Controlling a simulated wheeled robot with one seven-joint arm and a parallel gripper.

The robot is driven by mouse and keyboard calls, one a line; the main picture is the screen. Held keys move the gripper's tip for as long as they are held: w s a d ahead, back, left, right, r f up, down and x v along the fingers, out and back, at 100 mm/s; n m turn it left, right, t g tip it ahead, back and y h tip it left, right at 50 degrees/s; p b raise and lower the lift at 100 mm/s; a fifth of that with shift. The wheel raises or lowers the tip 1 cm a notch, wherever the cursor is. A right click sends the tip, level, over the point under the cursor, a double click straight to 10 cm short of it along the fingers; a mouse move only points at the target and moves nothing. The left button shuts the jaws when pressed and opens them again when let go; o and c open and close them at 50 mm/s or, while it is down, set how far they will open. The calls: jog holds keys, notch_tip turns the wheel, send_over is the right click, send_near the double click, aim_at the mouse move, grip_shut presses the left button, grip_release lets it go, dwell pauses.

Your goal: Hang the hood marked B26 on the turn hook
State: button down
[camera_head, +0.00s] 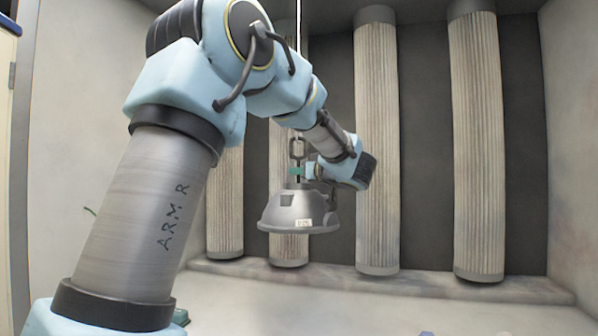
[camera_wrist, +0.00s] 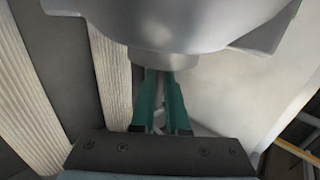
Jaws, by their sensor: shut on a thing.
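The grey metal hood (camera_head: 292,211) hangs upright in the middle of the head view, with a small white label on its lower front too blurred to read surely. My gripper (camera_head: 296,172) is shut on the hood's top, its teal fingers at the neck. In the wrist view the hood (camera_wrist: 200,22) fills the top, and the teal fingers (camera_wrist: 163,100) close at its narrow neck. A dark hook or link (camera_head: 297,149) sits just above the fingers, below a thin pale cord (camera_head: 299,50). I cannot tell whether the hood's top touches or engages it.
Tall ribbed columns (camera_head: 376,150) stand along the dark back wall, on a low ledge (camera_head: 420,281). Another column (camera_head: 477,150) is further right. The pale floor (camera_head: 290,305) below the hood looks mostly clear. Thin bars (camera_wrist: 296,152) show at the wrist view's lower right.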

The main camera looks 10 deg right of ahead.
jog(key=c, duration=0.8)
grip_release()
jog(key=shift+c, duration=0.2)
jog(key=shift+f, duration=0.1)
jog(key=b+v, duration=0.2)
jog(key=v, duration=0.9)
